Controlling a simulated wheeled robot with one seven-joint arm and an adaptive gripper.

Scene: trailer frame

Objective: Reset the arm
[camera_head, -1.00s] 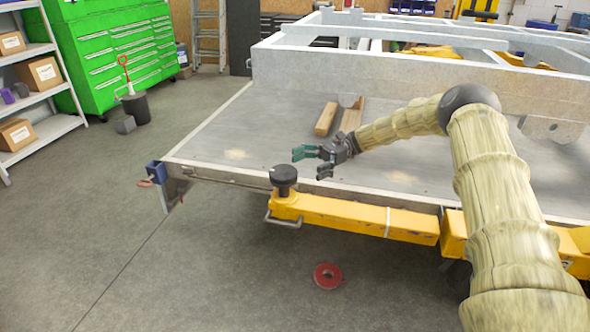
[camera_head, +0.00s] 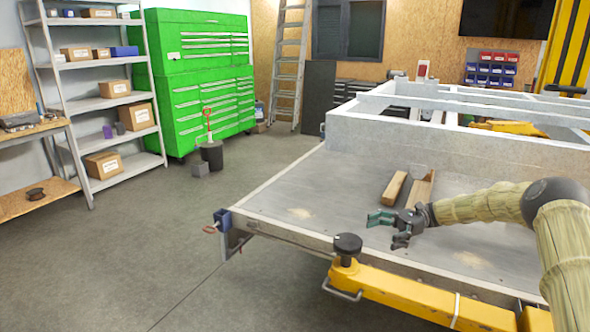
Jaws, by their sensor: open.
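My gripper (camera_head: 384,229) is open and empty above the grey table top (camera_head: 340,190) near its front edge. Its fingers point left, and the teal finger pads are apart. My arm, in a tan ribbed sleeve, reaches in from the right with its elbow bent at the right edge of the view. The lower part of the arm is cut off by the picture edge.
Wooden blocks (camera_head: 395,188) lie just behind my gripper. A metal frame (camera_head: 450,146) stands at the back of the table. A yellow beam (camera_head: 400,287) with a black knob (camera_head: 348,243) runs along the front.

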